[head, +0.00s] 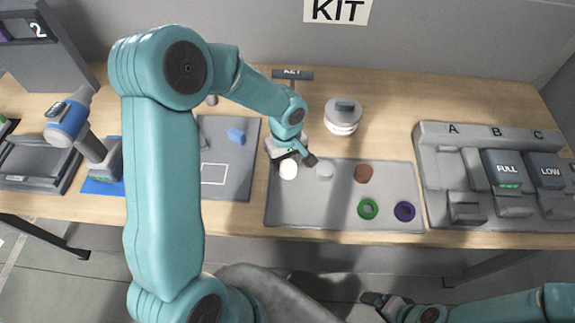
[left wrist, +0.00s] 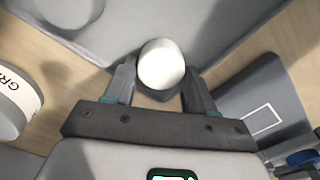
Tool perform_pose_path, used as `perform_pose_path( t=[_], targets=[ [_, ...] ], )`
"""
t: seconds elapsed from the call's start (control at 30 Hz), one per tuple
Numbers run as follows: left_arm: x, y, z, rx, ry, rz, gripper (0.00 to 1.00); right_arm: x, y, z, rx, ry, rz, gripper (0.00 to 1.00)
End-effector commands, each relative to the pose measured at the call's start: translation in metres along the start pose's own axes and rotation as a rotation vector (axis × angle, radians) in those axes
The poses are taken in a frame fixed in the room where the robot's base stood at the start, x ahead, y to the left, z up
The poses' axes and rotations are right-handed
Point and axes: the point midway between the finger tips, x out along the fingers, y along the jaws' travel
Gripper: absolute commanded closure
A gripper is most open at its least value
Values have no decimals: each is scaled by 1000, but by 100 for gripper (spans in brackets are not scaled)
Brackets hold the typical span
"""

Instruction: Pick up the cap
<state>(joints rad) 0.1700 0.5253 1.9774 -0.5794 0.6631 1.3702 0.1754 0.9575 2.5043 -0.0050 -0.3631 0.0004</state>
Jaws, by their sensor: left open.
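A white round piece, which looks like the cap (head: 288,169), is at the left end of the grey mat (head: 310,215) in the head view. My left gripper (head: 294,158) is right behind and above it, pointing down. In the left wrist view the white cap (left wrist: 161,62) shows between and just beyond the two spread fingers (left wrist: 160,88). The left gripper is open and holds nothing; I cannot tell whether a finger touches the cap. My right gripper (head: 384,302) is low at the front, away from the table top, and its jaws are unclear.
The mat also holds a grey disc (head: 324,172), a brown disc (head: 363,173), a green ring (head: 368,209) and a purple ring (head: 404,211). A white round container (head: 342,117) stands behind the mat. A battery rack (head: 465,165) is at right, a drill (head: 75,122) at left.

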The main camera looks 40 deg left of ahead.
Motion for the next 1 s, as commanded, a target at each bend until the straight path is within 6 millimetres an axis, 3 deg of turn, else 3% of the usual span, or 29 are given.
perform_pose_path(
  t=[0.23,0.27,0.33,0.37,0.47,0.5,0.77,1.0],
  targets=[
    [3,1,0,1,1,1,45,0,0,0,1,-1,0,8],
    [3,1,0,0,1,1,52,0,0,0,1,-1,0,8],
    [3,0,0,0,1,1,74,0,0,0,1,-1,0,8],
    [3,0,0,0,1,1,79,0,0,0,1,0,0,8],
    [3,0,0,1,0,1,80,0,0,0,1,0,0,8],
    [3,0,0,1,0,1,85,0,0,0,1,-1,0,8],
    [1,1,0,0,1,1,85,0,0,0,1,-1,0,8],
    [-24,2,-1,0,4,5,85,2,1,0,1,-1,0,8]
  ],
)
